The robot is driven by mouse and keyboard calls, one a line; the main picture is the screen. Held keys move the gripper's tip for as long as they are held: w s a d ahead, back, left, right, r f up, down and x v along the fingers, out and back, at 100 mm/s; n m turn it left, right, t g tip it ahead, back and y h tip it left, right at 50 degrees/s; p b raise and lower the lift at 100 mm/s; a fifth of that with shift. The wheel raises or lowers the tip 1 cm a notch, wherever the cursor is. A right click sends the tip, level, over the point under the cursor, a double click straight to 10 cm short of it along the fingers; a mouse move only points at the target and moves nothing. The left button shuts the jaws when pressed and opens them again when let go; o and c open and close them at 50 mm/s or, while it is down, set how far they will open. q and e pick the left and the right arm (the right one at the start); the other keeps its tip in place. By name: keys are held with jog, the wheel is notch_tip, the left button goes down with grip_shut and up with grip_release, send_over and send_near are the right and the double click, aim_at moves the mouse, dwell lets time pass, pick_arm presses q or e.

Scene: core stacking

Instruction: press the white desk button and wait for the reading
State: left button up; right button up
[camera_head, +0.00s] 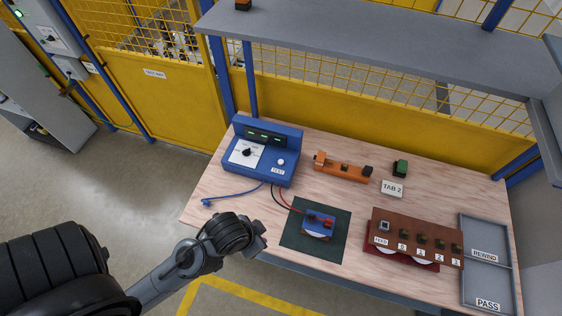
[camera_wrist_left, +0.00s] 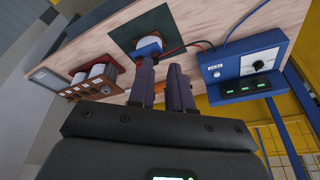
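The blue tester (camera_head: 258,172) stands at the back left of the wooden table. The white button (camera_head: 282,162) is on its front panel, above a TEST label, with nothing touching it. Small green readouts (camera_head: 263,136) are lit on the tester's top, too small to read. My left gripper (camera_head: 262,232) is over the table's front left edge, apart from the tester. In the wrist view its two fingers (camera_wrist_left: 160,78) are apart with nothing held. My right gripper is not in view.
Red and black leads run from the tester to the blue part. A blue cable (camera_head: 225,197) lies at the left. An orange fixture (camera_head: 343,172) and green block (camera_head: 400,168) stand behind the mat. A brown rack (camera_head: 415,228) and grey tray (camera_head: 486,236) are at the right.

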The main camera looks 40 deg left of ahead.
pick_arm(q)
grip_shut()
dwell(1.4)
